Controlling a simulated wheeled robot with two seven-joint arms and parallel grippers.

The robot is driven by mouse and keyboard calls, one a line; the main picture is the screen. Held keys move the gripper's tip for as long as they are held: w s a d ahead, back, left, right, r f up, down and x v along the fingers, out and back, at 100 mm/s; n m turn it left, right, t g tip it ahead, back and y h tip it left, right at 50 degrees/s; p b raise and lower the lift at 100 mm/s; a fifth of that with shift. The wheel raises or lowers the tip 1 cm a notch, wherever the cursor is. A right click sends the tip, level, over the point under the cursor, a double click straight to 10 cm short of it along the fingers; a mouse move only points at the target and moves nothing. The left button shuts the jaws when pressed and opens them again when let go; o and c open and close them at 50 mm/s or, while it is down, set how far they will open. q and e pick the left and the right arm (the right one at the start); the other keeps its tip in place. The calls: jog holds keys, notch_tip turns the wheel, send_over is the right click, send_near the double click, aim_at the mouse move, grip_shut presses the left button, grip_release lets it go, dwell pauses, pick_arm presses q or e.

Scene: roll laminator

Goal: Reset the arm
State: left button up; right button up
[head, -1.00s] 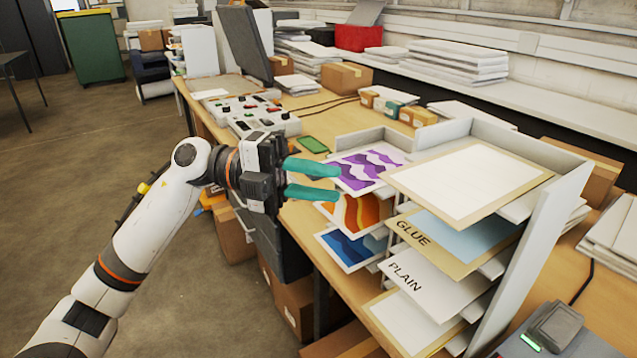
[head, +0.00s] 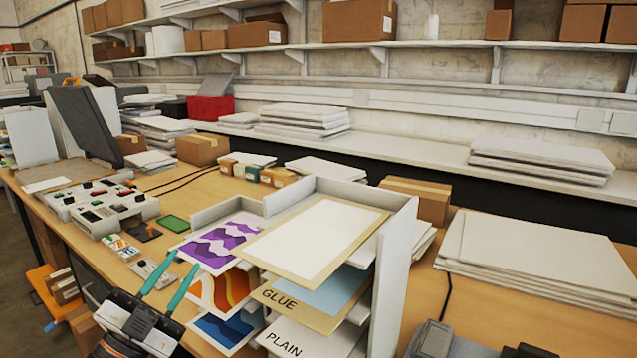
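My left gripper (head: 169,287) is at the lower left of the head view, in front of the table's near edge. Its two teal fingers point up and away, are spread apart, and hold nothing. A sheet rack (head: 393,275) stands just right of it, with prints on its left side: a purple one (head: 215,245), an orange one (head: 222,290) and a blue one (head: 225,328). Boards marked GLUE (head: 283,301) and PLAIN (head: 290,340) stick out of its shelves. The fingers appear left of the prints; contact cannot be told. My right gripper is not in view.
A grey control panel (head: 105,205) and a green pad (head: 174,223) lie on the wooden table beyond the gripper. Small boxes (head: 278,176) stand behind the rack. White board stacks (head: 540,255) lie to the right. A dark device (head: 435,340) is at the bottom.

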pick_arm(q)
jog(key=s+a+f+n+g+y, duration=0.25)
jog(key=f+n+y, duration=0.4)
jog(key=f, duration=0.45)
jog(key=s+a+f+n+g+y, duration=0.2)
jog(key=s+f+n+g+y, duration=0.15)
jog(key=f+n+y, duration=0.55)
jog(key=s+d+f+m+g+h, duration=0.1)
jog(key=s+d+f+g+h, duration=0.15)
jog(key=s+f+g, duration=0.5)
jog(key=s+d+f+m+g+h, duration=0.1)
jog(key=s+d+f+m+g, duration=0.2)
jog(key=s+f, duration=0.65)
jog(key=s+f+n+g, duration=0.1)
jog(key=s+f+g, duration=0.2)
jog(key=f, duration=2.1)
jog(key=s+a+f, duration=0.3)
jog(key=s+f, duration=1.4)
jog(key=shift+a+g, duration=0.15)
jog(key=shift+g, duration=0.2)
